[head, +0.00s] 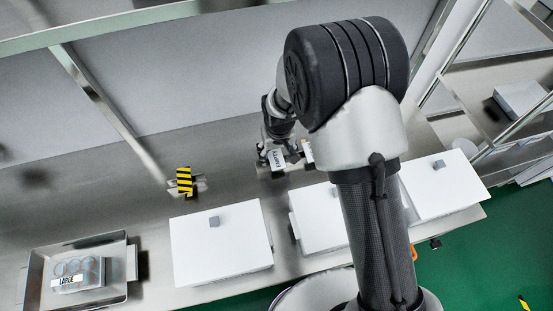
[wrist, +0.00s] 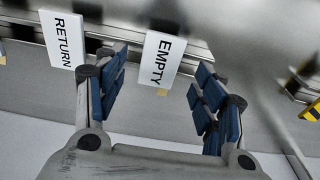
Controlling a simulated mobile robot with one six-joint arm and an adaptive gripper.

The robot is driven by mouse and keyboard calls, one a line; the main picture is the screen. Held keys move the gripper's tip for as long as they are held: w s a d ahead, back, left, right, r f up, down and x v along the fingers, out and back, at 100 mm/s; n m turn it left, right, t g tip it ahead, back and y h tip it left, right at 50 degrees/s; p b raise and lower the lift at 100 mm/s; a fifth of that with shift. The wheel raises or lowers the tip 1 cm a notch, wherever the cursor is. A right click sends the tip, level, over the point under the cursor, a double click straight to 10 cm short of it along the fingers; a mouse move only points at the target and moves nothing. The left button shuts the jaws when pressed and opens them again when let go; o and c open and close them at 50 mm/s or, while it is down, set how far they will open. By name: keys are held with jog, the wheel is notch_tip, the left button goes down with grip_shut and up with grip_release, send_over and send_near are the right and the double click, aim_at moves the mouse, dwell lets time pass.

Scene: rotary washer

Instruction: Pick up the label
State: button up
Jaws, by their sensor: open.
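A white label reading EMPTY (wrist: 161,60) stands upright in the wrist view, ahead of my gripper (wrist: 157,82). My gripper is open, with one blue-padded finger on each side of the label's lower part as seen there. I cannot tell whether the label is between the pads or beyond them. A second white label, reading RETURN (wrist: 63,40), stands to the left, outside the left finger. In the head view the EMPTY label (head: 277,159) shows at my gripper, which is partly hidden by my arm. A label reading LARGE (head: 67,281) is on the tray at lower left.
White lidded boxes (head: 220,246) line the table's front edge. A metal tray (head: 121,262) with round items stands at left. A black-and-yellow striped block (head: 184,181) sits left of my gripper. The back table surface (head: 120,205) is mostly clear.

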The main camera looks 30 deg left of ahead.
aim_at(276, 159)
notch_tip(276, 159, down, 2)
jog(key=shift+w+a+f, duration=0.15)
jog(key=shift+f, duration=0.1)
jog(key=shift+c, duration=0.5)
jog(key=c, duration=0.7)
jog(key=shift+r, duration=0.15)
